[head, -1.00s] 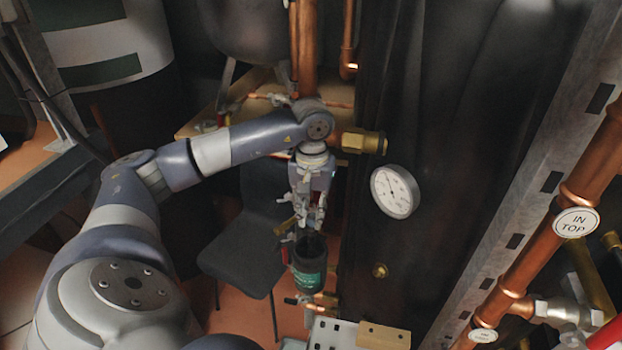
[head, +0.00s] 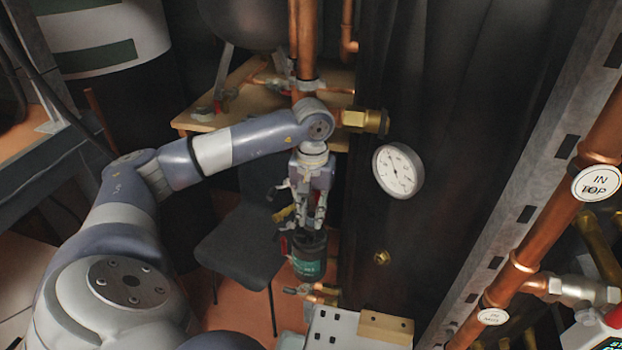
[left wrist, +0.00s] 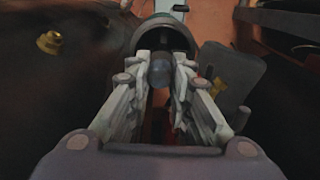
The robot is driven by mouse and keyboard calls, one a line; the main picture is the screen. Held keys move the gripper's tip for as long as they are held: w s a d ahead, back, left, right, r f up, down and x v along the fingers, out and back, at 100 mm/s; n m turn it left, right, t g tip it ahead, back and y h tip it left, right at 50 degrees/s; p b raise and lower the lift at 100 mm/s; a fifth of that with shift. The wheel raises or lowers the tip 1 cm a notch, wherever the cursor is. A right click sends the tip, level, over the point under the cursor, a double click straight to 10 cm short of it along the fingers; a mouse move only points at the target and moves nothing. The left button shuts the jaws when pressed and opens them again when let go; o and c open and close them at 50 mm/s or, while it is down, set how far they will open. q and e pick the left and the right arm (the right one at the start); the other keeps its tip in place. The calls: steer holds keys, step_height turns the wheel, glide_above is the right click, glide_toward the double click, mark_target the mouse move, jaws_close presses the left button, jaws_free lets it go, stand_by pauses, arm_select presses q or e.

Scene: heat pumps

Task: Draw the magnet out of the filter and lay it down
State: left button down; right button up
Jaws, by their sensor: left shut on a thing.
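The filter (head: 307,264) is a dark canister with a green label, below my left gripper in the head view. Its round dark rim (left wrist: 184,34) shows at the top middle of the left wrist view. My left gripper (head: 309,226) points down at the filter's top, its fingertips right at the opening. In the left wrist view the fingers (left wrist: 161,66) are shut on a rounded blue-grey end, which I take for the magnet (left wrist: 161,75). The rest of the magnet is hidden. I cannot tell how deep it sits. My right gripper is not in view.
Brass valve fittings (head: 318,292) sit just below the filter. A white perforated plate with a wooden block (head: 386,327) is at the bottom. A dark chair (head: 240,250) stands behind on the left. A dark panel with a round gauge (head: 398,170) rises to the right.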

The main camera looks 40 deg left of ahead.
arm_select(q)
steer(key=shift+w, duration=0.1)
steer(key=c, duration=1.4)
jaws_free()
steer(key=shift+o, duration=0.2)
